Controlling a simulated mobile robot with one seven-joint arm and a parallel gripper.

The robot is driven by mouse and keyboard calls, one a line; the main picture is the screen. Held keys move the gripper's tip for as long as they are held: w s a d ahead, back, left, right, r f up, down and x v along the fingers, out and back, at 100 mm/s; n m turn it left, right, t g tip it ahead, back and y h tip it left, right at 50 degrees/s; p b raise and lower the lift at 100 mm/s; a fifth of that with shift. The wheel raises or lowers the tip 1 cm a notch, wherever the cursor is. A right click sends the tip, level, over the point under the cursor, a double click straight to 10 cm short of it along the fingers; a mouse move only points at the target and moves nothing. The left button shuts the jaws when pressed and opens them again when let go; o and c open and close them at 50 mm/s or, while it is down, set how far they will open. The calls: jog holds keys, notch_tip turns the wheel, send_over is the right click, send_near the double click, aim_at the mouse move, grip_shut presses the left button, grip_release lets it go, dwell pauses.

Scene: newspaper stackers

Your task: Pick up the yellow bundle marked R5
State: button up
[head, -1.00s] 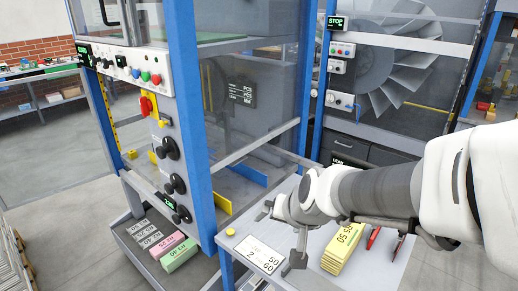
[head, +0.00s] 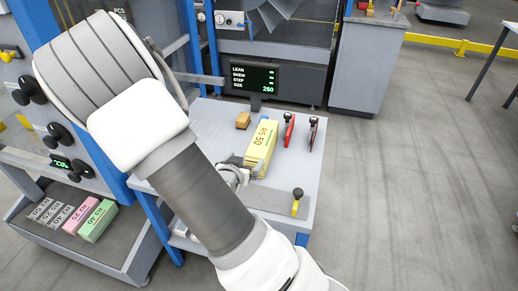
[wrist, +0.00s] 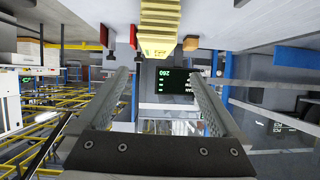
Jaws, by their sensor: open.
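The yellow bundle (head: 262,148), marked R5 50, lies on the light grey table top (head: 212,125) in the head view. In the wrist view the yellow bundle (wrist: 160,28) shows at the top centre, upside down, ahead of the fingers. My gripper (head: 249,166) is at the bundle's near end in the head view, partly hidden behind my arm. In the wrist view my gripper (wrist: 160,74) has its two fingers wide apart with nothing held between them. Whether a finger touches the bundle cannot be told.
Two red-and-black tools (head: 289,129) lie right of the bundle, and a small orange-brown block (head: 243,120) lies behind it. A display (head: 253,77) stands at the table's back. A black-knobbed post (head: 297,200) is at the front right. Pink (head: 82,215) and green bundles (head: 98,221) lie lower left.

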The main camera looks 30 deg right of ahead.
jog(key=d, duration=0.1)
jog(key=b, duration=0.2)
send_near(262, 139)
jog(key=d+f, duration=0.1)
jog(key=w+d+f, duration=0.1)
jog(key=shift+w+f+h, duration=0.2)
jog(key=shift+f+h, duration=0.05)
jog(key=shift+h, duration=0.15)
jog(key=shift+w+r+x, duration=0.15)
jog(key=shift+r+x, duration=0.05)
jog(key=shift+x, duration=1.25)
jog(key=shift+w+r+x, duration=0.15)
jog(key=shift+x, duration=1.35)
grip_shut()
jog(key=shift+r, duration=0.2)
